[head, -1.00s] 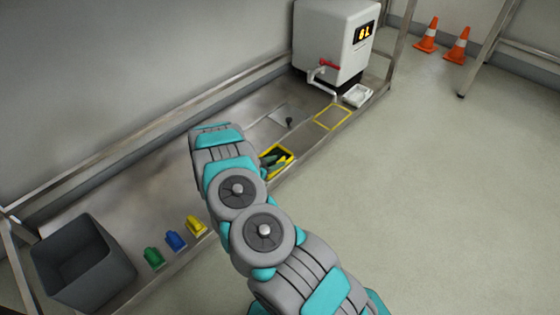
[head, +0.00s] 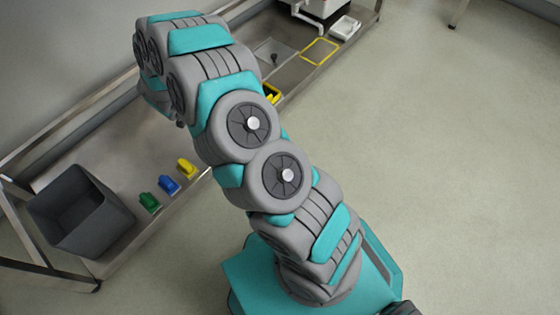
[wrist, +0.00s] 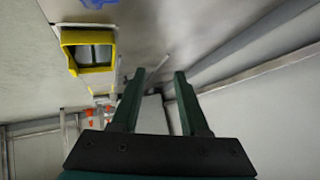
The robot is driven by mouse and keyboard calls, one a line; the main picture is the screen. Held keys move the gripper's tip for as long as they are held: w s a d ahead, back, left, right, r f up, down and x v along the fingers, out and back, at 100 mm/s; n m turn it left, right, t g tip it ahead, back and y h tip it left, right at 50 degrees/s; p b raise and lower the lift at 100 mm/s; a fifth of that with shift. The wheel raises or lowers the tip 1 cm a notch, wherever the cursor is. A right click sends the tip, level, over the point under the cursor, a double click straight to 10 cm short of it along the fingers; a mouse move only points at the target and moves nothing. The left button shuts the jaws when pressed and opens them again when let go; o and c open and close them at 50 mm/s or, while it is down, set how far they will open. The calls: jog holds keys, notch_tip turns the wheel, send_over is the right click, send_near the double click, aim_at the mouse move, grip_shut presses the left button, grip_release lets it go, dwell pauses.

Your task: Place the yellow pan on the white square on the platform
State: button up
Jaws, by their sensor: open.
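The yellow pan (head: 272,93) lies on the metal platform (head: 120,150) in the head view, mostly hidden behind my arm. A yellow-rimmed thing with a grey inside (wrist: 88,50) shows at upper left in the wrist view; it looks like the pan, but I cannot be sure. My gripper (wrist: 160,75) is open in the wrist view, with nothing between its fingers, and the yellow thing is left of them. The gripper is hidden by my arm in the head view. A pale square (head: 275,54) with a small dark thing shows on the platform; I cannot tell whether it is the white square.
A grey bin (head: 80,212) stands at the platform's left end, beside green (head: 149,202), blue (head: 169,185) and yellow (head: 187,168) items. A yellow outlined square (head: 320,52) and a white tray (head: 345,27) are at the far end, by the white dispenser (head: 320,8). The floor at right is clear.

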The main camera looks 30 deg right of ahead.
jog(key=s+a+r+n+t+y, duration=0.1)
jog(key=a+r+n+y, duration=0.45)
jog(key=a+r, duration=0.7)
jog(key=s+a+r+n+g+y, duration=0.25)
jog(key=s+a+r+y, duration=0.2)
jog(key=s+r, duration=0.6)
jog(key=s+d+r+n+g+h, duration=0.1)
jog(key=s+d, duration=0.5)
jog(key=s, duration=0.7)
jog(key=s+d+r+n+g+h, duration=0.1)
jog(key=s+d+g, duration=0.3)
jog(key=s, duration=1)
jog(key=s+d+r+n+g+h, duration=0.1)
jog(key=s+d+r+g+h, duration=0.1)
jog(key=s+d, duration=0.6)
jog(key=s+g, duration=0.1)
jog(key=s, duration=0.4)
jog(key=shift+s+r+n, duration=0.2)
jog(key=shift+n, duration=0.2)
notch_tip(320, 180, up, 9)
jog(key=p, duration=0.8)
jog(key=shift+f+p, duration=0.2)
jog(key=shift+p, duration=0.1)
